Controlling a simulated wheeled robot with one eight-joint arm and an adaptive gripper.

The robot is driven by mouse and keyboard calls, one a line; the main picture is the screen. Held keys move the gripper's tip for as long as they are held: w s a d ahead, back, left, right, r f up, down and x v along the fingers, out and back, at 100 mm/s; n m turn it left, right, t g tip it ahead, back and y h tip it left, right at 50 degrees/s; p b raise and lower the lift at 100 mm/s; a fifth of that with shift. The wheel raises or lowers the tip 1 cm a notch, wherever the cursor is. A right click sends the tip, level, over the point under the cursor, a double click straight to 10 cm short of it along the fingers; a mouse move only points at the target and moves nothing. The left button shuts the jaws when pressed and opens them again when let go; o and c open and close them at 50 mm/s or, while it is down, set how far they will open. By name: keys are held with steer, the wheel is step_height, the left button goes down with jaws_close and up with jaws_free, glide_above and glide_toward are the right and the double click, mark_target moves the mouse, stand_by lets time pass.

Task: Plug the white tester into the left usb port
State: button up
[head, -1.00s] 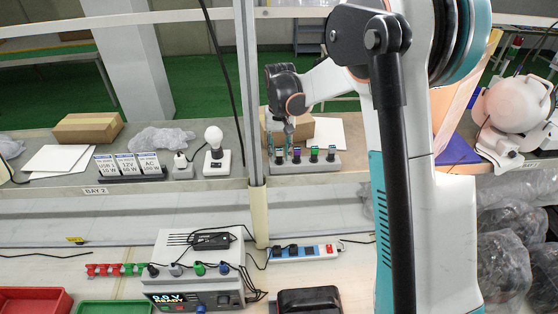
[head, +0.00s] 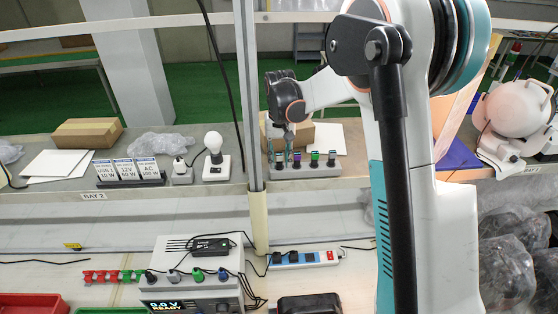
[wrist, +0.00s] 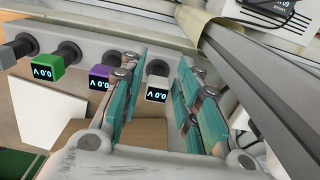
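The white tester (wrist: 157,92), with a small dark display, sits in the grey rack (wrist: 140,50) between a purple tester (wrist: 100,78) and the metal post side. My gripper (wrist: 160,98) is open, its teal fingers on either side of the white tester with visible gaps. In the head view my gripper (head: 288,150) is over the left end of the rack (head: 312,170) and partly hides the white tester. The grey power station (head: 190,290) stands on the front bench, its display lit. I cannot make out the left usb port.
A green tester (wrist: 50,72) is also in the rack. A metal post (head: 252,130) stands close left of the rack. A cardboard box and white sheet are behind it. A power strip (head: 300,259) and loose cables lie on the front bench.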

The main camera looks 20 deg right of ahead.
jaws_close()
steer(key=shift+r, duration=0.2)
steer(key=shift+r+p, duration=1.25)
steer(key=shift+r, duration=1.6)
